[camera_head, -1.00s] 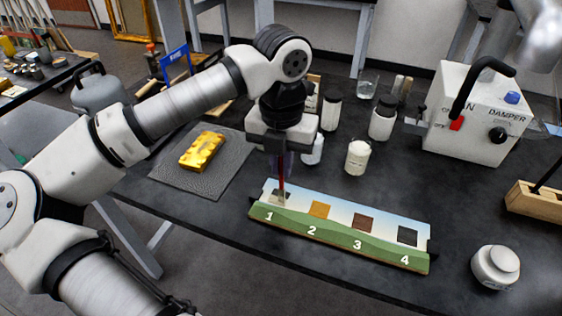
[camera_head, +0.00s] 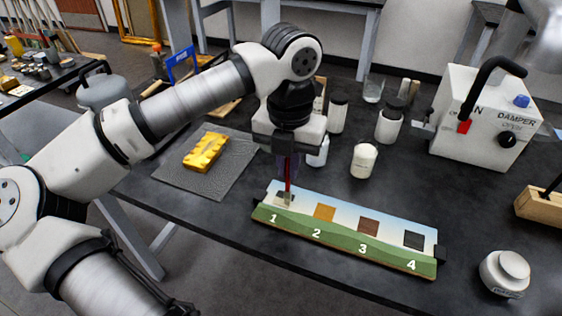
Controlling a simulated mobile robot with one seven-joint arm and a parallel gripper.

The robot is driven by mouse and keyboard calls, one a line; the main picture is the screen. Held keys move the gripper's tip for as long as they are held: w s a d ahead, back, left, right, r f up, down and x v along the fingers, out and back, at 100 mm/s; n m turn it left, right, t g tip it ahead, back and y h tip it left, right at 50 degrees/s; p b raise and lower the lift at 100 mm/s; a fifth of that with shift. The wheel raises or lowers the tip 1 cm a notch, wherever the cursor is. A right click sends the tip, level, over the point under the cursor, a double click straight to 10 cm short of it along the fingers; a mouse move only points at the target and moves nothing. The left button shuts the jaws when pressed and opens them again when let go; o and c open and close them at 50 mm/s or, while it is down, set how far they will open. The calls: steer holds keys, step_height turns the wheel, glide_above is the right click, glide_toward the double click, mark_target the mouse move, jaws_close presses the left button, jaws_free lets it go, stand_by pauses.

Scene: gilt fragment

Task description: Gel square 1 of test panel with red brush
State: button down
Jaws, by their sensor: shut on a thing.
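The test panel (camera_head: 343,239) lies on the dark bench, a long board with a sky-and-green painting and white numbers 1 to 4. Square 1 (camera_head: 284,196) is at its left end, grey and partly hidden by the brush. Square 2 (camera_head: 324,212) is ochre, square 3 (camera_head: 369,227) brown and square 4 (camera_head: 414,240) dark. My gripper (camera_head: 288,158) is above the left end, shut on the red brush (camera_head: 288,177). The brush points down, its pale bristles at square 1. I cannot tell whether they touch it.
A gold fragment (camera_head: 204,151) lies on a grey mat (camera_head: 178,173) at left. Several jars and a beaker (camera_head: 373,88) stand behind the panel. A white damper box (camera_head: 472,120) and wooden block (camera_head: 540,204) are at right. A lidded white jar (camera_head: 505,272) stands near the panel's right end.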

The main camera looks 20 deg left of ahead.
steer(key=shift+b, duration=0.6)
steer(key=a, duration=0.2)
steer(key=shift+a, duration=0.3)
stand_by(0.9)
steer(key=shift+r, duration=0.1)
step_height(320, 180, up, 4)
steer(key=shift+p, duration=0.9)
steer(key=shift+w, duration=0.1)
